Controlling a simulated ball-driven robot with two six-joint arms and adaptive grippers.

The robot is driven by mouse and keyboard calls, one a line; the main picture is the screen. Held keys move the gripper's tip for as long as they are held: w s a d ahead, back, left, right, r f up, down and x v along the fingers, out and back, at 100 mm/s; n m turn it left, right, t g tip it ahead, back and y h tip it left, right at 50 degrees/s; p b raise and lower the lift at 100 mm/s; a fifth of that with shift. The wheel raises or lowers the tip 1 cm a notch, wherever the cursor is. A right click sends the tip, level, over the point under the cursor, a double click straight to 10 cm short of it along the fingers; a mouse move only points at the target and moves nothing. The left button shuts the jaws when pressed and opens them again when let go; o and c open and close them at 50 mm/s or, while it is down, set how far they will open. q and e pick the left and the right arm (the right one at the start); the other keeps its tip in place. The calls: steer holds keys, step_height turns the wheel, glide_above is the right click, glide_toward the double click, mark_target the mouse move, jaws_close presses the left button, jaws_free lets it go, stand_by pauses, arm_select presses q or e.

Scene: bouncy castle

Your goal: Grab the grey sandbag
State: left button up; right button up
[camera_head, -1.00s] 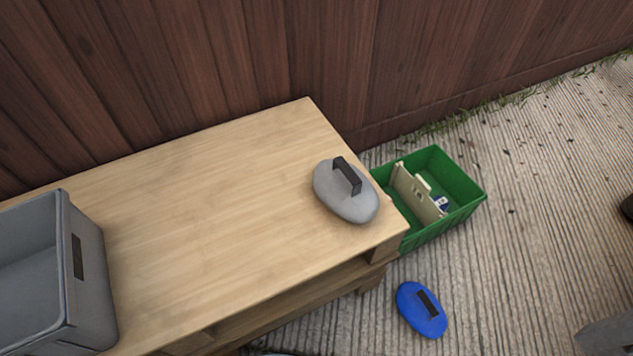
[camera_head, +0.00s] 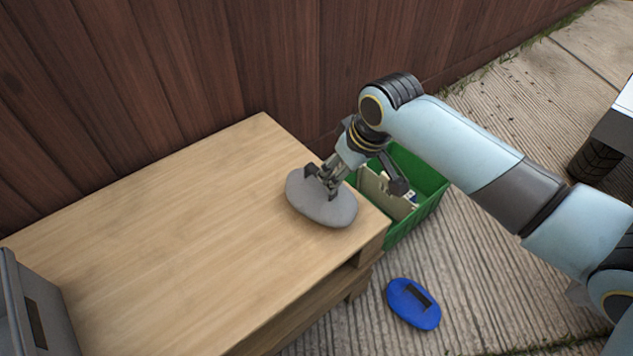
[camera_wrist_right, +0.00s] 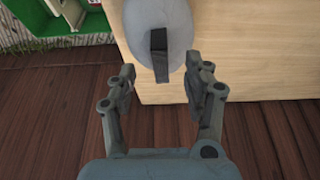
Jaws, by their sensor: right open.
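The grey sandbag (camera_head: 322,208) lies on the wooden table near its right end. It is a flat oval bag with a black strap handle on top. My right gripper (camera_head: 328,178) reaches in from the right and is at the bag's handle, partly covering it in the head view. In the right wrist view the sandbag (camera_wrist_right: 160,22) is ahead, and its handle (camera_wrist_right: 159,58) stands between the lines of the two fingers. The right gripper (camera_wrist_right: 164,78) is open, with a gap on both sides of the handle. My left gripper is not in view.
The wooden table (camera_head: 190,210) has a clear middle. A grey crate (camera_head: 35,310) stands at its left front. A green crate (camera_head: 428,185) with items inside is beyond the table's right end. A blue sandbag (camera_head: 412,304) lies on the ground. A dark wooden fence (camera_head: 200,60) runs behind.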

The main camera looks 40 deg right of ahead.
mark_target(327, 183)
steer(key=w+b, duration=0.2)
steer(key=w, duration=0.1)
steer(key=shift+w+a+f, duration=0.1)
steer(key=shift+a+f, duration=0.05)
steer(key=shift+a, duration=0.25)
steer(key=shift+w+f+b, duration=0.1)
steer(key=shift+f+b, duration=0.2)
steer(key=shift+w+f, duration=0.15)
steer(key=shift+f, duration=0.1)
steer(key=b+x, duration=0.1)
steer(key=x, duration=0.1)
steer(key=b+x, duration=0.1)
steer(key=x, duration=0.1)
steer(key=shift+w+d+b, duration=0.15)
steer(key=shift+d+b, duration=0.1)
steer(key=shift+b, duration=0.1)
steer(key=shift+w+f, duration=0.25)
steer(key=shift+f, duration=0.05)
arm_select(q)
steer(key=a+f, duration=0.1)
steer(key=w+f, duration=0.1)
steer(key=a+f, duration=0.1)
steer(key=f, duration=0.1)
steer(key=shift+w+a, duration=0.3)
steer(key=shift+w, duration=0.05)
arm_select(e)
steer(key=shift+r, duration=0.1)
